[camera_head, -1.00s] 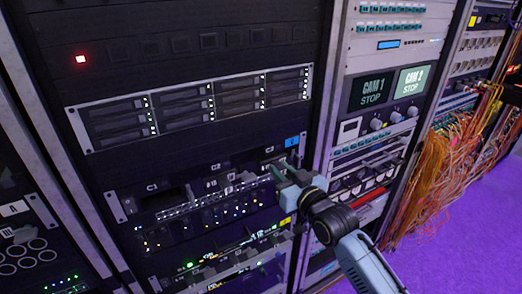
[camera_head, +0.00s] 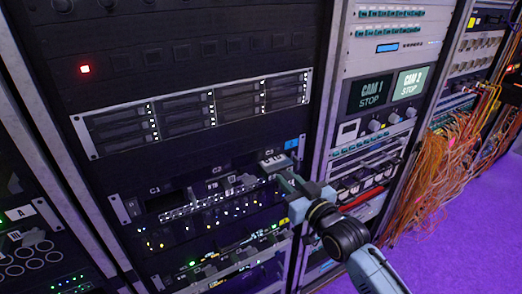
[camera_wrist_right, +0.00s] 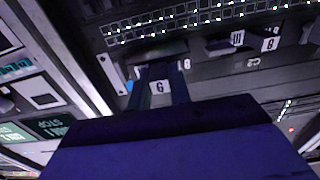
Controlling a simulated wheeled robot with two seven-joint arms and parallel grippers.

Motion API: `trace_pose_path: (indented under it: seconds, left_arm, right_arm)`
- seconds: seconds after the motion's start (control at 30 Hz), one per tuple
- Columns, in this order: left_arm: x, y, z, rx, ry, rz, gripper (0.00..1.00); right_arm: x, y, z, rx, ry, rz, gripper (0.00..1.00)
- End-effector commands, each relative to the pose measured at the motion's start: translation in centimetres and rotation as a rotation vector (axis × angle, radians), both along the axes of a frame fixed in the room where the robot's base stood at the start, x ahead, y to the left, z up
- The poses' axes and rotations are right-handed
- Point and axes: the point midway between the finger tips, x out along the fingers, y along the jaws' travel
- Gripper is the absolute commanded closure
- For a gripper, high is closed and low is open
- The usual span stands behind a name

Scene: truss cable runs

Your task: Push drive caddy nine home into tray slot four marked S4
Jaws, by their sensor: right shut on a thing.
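My right gripper (camera_head: 282,180) reaches in from the lower right to the right end of a row of bays in the dark rack. In the right wrist view its two fingers (camera_wrist_right: 161,76) are shut on a dark caddy. The caddy's white label (camera_wrist_right: 160,87) shows between the fingers and looks like an upside-down 9. The caddy's far end meets a dark bay opening; how deep it sits is hard to tell. A pale block (camera_head: 271,161) shows just above the gripper in the head view. I cannot read an S4 mark. My left gripper is out of view.
A panel of drive bays (camera_head: 200,112) is above, and a lit unit (camera_head: 225,258) below. A rack upright (camera_head: 318,120) stands close to the right of the gripper. Orange cables (camera_head: 435,180) hang farther right, with purple floor (camera_head: 455,240) beyond.

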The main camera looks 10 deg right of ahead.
Motion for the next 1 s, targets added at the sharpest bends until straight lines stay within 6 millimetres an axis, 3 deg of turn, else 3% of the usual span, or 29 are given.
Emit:
trace_pose_path:
  seconds: [0.7, 1.0]
  left_arm:
    - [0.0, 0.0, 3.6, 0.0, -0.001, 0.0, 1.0]
    - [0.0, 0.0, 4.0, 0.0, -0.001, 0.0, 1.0]
  right_arm:
    - [-6.1, -2.2, 0.3, 0.001, -0.002, 0.0, 1.0]
    - [-7.2, -2.6, 0.3, 0.002, -0.005, 0.0, 1.0]
